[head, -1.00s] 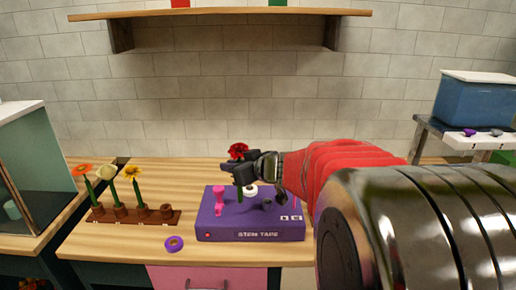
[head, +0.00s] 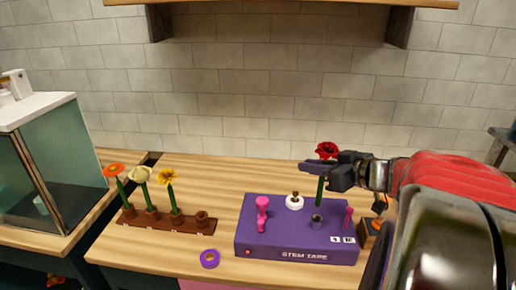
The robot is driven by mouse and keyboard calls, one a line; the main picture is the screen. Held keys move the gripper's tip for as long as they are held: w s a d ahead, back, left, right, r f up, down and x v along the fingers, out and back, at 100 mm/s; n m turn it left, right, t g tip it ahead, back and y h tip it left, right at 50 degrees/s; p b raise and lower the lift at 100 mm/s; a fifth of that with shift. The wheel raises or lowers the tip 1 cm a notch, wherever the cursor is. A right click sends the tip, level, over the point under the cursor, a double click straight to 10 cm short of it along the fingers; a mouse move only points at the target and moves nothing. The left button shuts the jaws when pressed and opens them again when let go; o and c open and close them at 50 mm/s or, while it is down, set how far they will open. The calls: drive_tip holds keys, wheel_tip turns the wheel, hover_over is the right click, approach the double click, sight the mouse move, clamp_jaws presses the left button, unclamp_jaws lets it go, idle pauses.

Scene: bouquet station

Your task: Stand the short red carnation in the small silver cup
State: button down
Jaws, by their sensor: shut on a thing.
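The red carnation (head: 327,150) is upright in my gripper (head: 322,169), which is shut on its green stem. The bloom stands above the fingers and the stem hangs below them. The small silver cup (head: 316,221) sits on top of the purple stem tape box (head: 300,243). The stem's lower end shows just above the cup and nearly in line with it. I cannot tell whether the stem's tip is over the opening or behind it.
A pink post (head: 262,213), a white roll (head: 294,202) and a thin pink piece (head: 348,217) are also on the box. A brown rack (head: 170,222) with three flowers stands at left. A purple tape ring (head: 209,259) lies in front. A glass case (head: 50,185) is farther left.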

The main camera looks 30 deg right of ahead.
sight(318, 191)
drive_tip(key=shift+s+d, duration=0.1)
drive_tip(key=shift+f, duration=0.15)
drive_tip(key=shift+f, duration=1.75)
drive_tip(key=shift+s+f, duration=0.15)
drive_tip(key=shift+f, duration=1.65)
idle(2.5)
drive_tip(key=c, duration=1.7)
unclamp_jaws()
drive_tip(key=shift+o, duration=0.2)
drive_tip(key=o, duration=0.5)
